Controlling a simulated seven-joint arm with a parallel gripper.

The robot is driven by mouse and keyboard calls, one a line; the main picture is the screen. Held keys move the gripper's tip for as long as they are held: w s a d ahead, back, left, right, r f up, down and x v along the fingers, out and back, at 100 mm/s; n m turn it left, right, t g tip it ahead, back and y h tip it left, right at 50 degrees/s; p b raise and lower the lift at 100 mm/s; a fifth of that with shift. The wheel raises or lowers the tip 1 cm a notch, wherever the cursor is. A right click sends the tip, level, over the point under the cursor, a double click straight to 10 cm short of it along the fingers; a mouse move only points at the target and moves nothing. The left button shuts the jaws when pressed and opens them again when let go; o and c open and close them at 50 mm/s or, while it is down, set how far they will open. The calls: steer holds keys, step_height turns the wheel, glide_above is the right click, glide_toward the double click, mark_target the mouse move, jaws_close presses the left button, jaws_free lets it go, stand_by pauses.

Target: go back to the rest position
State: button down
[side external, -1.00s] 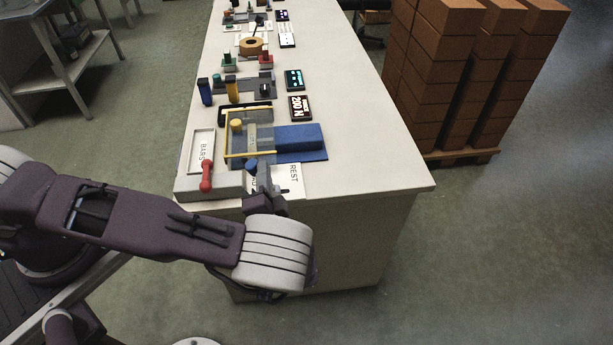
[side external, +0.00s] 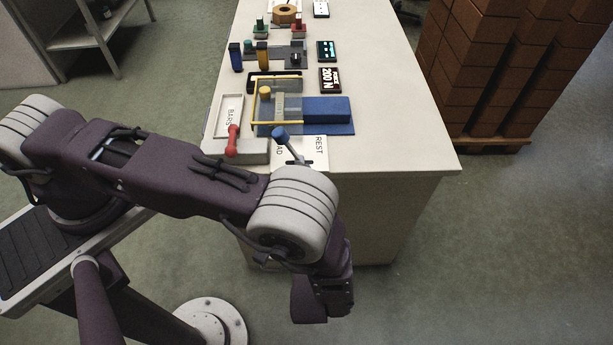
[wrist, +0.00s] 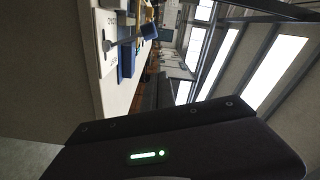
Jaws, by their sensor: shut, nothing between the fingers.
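My gripper (side external: 325,297) is at the lower right end of my arm in the side view. It hangs off the near edge of the bench, clear of everything on it, and looks shut and empty. Its fingertips are hard to make out. In the wrist view, a dark housing with a green light fills the bottom.
The white bench (side external: 408,150) holds a blue block (side external: 326,109), a yellow-framed fixture (side external: 278,122), a BARS tray (side external: 229,122) with a red handle (side external: 233,140), and a 200 N display (side external: 330,79). Stacked brown bricks (side external: 480,70) stand right. Floor right of my gripper is clear.

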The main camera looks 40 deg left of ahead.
steer(key=shift+r, duration=0.1)
steer(key=s+a+r+n+g+h, duration=0.1)
steer(key=s+a+r+n+g, duration=0.1)
steer(key=a+r+g, duration=0.5)
steer(key=s+a+r+n+g+h, duration=0.1)
steer(key=s+a+r+n+g, duration=0.25)
steer(key=r, duration=0.65)
steer(key=s+a+r+t+h, duration=0.1)
steer(key=s+r+t+h, duration=0.2)
steer(key=s+r+h, duration=0.7)
steer(key=shift+s+r+h, duration=0.3)
steer(key=shift+s+r, duration=0.1)
steer(key=shift+s, duration=0.05)
steer(key=shift+a, duration=0.1)
